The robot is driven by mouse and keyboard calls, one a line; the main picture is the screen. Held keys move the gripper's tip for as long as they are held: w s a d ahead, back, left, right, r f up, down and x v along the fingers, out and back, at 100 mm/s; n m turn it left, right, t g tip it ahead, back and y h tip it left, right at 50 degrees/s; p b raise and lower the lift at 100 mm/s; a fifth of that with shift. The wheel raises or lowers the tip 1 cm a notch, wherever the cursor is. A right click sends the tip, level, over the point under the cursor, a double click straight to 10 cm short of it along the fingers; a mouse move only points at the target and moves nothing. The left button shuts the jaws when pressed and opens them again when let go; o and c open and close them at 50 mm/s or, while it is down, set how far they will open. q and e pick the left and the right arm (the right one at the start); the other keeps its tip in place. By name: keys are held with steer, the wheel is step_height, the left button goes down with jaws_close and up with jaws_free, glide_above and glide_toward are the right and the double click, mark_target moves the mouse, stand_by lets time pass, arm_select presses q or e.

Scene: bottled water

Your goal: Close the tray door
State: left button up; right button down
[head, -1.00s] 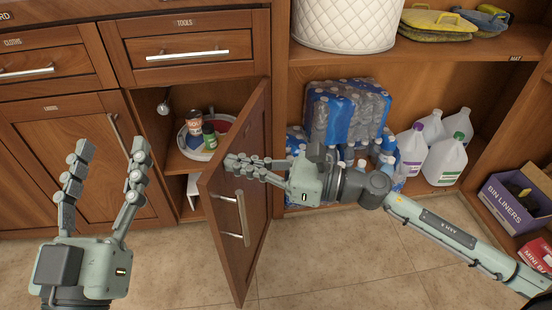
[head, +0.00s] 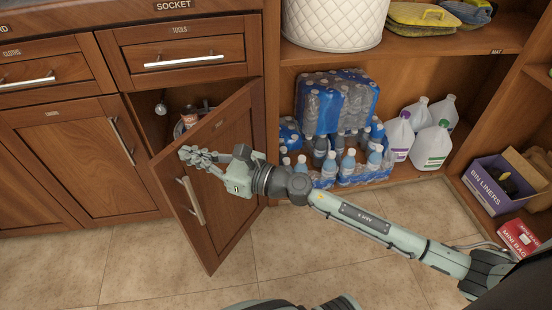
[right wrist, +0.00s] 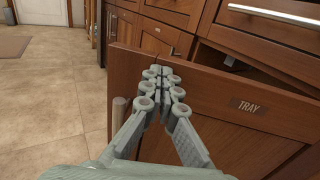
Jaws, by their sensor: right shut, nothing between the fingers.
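The tray door (head: 232,140) is a brown wooden cabinet door with a metal bar handle (head: 191,201). It stands ajar, swung out from the cabinet under the tools drawer. Its TRAY label (right wrist: 249,107) shows in the right wrist view. My right gripper (head: 188,154) is shut and empty, at the upper part of the door's outer face near its free edge. The right wrist view shows its closed fingertips (right wrist: 163,78) at the door's top edge; I cannot tell whether they touch. My left gripper is out of the head view.
Inside the cabinet a can (head: 190,117) shows above the door; the rest is mostly hidden. Right of the door, a shelf holds bottled water packs (head: 337,103) and white jugs (head: 432,147). The tiled floor (head: 135,268) in front is clear.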

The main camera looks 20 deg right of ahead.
mark_target(174, 145)
steer(key=shift+m+t+h, duration=0.5)
steer(key=shift+h, duration=0.1)
steer(key=p+x, duration=0.2)
steer(key=x, duration=0.3)
steer(key=shift+w+d+r, duration=0.1)
steer(key=shift+w+r, duration=0.1)
steer(key=shift+w, duration=0.05)
arm_select(q)
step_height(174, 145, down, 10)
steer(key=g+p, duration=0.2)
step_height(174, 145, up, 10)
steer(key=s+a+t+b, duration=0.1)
steer(key=b, duration=0.3)
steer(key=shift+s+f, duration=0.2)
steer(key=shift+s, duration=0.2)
arm_select(e)
steer(key=w+a+m+t+h, duration=0.2)
steer(key=w+m+h, duration=0.1)
steer(key=w, duration=0.7)
steer(key=w+a+m+t+h, duration=0.1)
steer(key=w+m+t+h, duration=0.1)
steer(key=w+h, duration=0.4)
steer(key=w+m, duration=0.1)
steer(key=w, duration=0.3)
steer(key=shift+a, duration=0.4)
